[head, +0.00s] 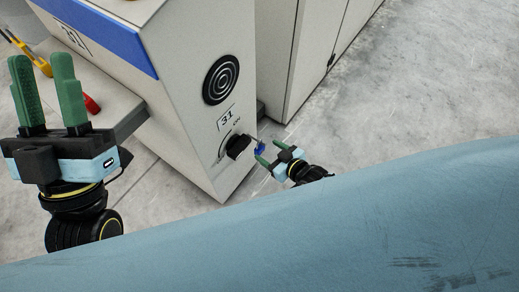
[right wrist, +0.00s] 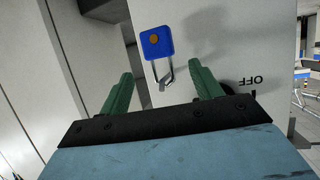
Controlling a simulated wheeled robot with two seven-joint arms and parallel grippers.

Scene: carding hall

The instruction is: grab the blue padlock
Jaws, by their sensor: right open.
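The blue padlock (right wrist: 157,43) shows in the right wrist view against the pale cabinet face, with a brownish round spot on its body and a metal shackle pointing down in the picture. In the head view the padlock (head: 259,149) is a small blue patch beside the black switch (head: 238,146). My right gripper (head: 271,153) is open. In the right wrist view its green fingers (right wrist: 160,72) stand either side of the shackle's line, with the padlock body beyond the tips; I see no contact. My left gripper (head: 42,62) is open and empty, at the left of the head view.
The pale cabinet (head: 180,100) has a blue band, a round vent (head: 221,79) and a "31" label. A grey ledge (head: 126,118) adjoins it, with a red object (head: 91,104) and a yellow-orange thing (head: 30,52). Concrete floor (head: 420,90) is clear at right.

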